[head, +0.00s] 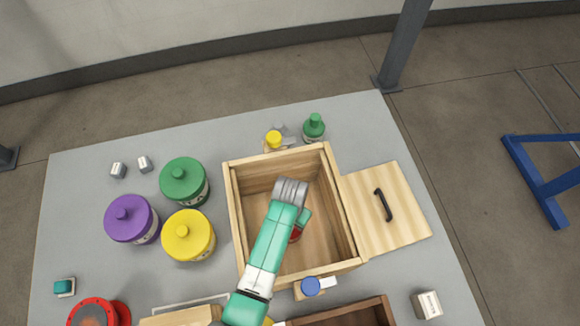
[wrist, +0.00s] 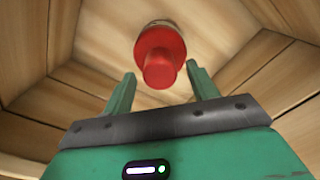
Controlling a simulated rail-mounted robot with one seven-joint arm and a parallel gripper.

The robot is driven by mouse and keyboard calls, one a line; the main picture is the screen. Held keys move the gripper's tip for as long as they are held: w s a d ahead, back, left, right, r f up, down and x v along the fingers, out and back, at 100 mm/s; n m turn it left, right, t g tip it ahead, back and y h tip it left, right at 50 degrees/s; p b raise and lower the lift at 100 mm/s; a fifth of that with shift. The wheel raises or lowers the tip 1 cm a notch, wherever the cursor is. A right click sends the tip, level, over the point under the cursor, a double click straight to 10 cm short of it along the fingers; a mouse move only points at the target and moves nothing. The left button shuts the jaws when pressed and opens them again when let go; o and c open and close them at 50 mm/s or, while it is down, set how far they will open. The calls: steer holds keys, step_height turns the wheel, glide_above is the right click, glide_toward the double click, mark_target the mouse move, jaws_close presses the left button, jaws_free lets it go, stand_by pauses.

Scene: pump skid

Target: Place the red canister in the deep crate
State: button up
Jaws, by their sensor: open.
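The deep crate (head: 233,215) is an open wooden box in the middle of the table. My arm reaches down into it. The red canister (wrist: 160,55) shows in the wrist view with its lid and knob facing the camera, inside the wooden walls. In the head view only a small red part of it (head: 295,235) shows beside my arm. My gripper (wrist: 160,76) is open, with one finger on each side of the knob and a gap to each. The fingers do not grip the canister. Its lower body is hidden by its lid.
Green (head: 184,181), purple (head: 131,219) and yellow (head: 188,236) canisters stand left of the crate. A wooden panel with a black handle (head: 388,215) lies to the right. A green bottle (head: 314,127) stands behind. A darker wooden box (head: 345,314) is in front.

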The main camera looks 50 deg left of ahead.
step_height(320, 180, up, 11)
steer(key=p, duration=0.3)
steer(key=shift+f, duration=0.15)
steer(key=w+d+r+m+t+y, duration=0.15)
steer(key=w+r+t, duration=0.25)
steer(key=w+r, duration=0.5)
steer(key=w+d+r+t+y, duration=0.1)
steer(key=w+r+t+y, duration=0.15)
steer(key=w+r, duration=0.6)
steer(key=w+d+r+t, duration=0.1)
steer(key=d+r+t, duration=0.25)
steer(key=r, duration=0.65)
steer(key=w+d+r+t, duration=0.1)
steer(key=d+r+t, duration=0.25)
steer(key=r, duration=0.65)
steer(key=s+d+r+t+h, duration=0.1)
steer(key=s+d+r+t, duration=0.2)
steer(key=r, duration=0.7)
steer(key=s+d+r+m+t+h, duration=0.1)
steer(key=s+d+r+t, duration=0.3)
steer(key=r, duration=0.6)
steer(key=s+d+r+m+t+h, duration=0.1)
steer(key=s+d+r+t+h, duration=0.1)
steer(key=s+d+r+t, duration=0.2)
step_height(320, 180, up, 6)
steer(key=s+d, duration=0.3)
steer(key=shift+r, duration=0.15)
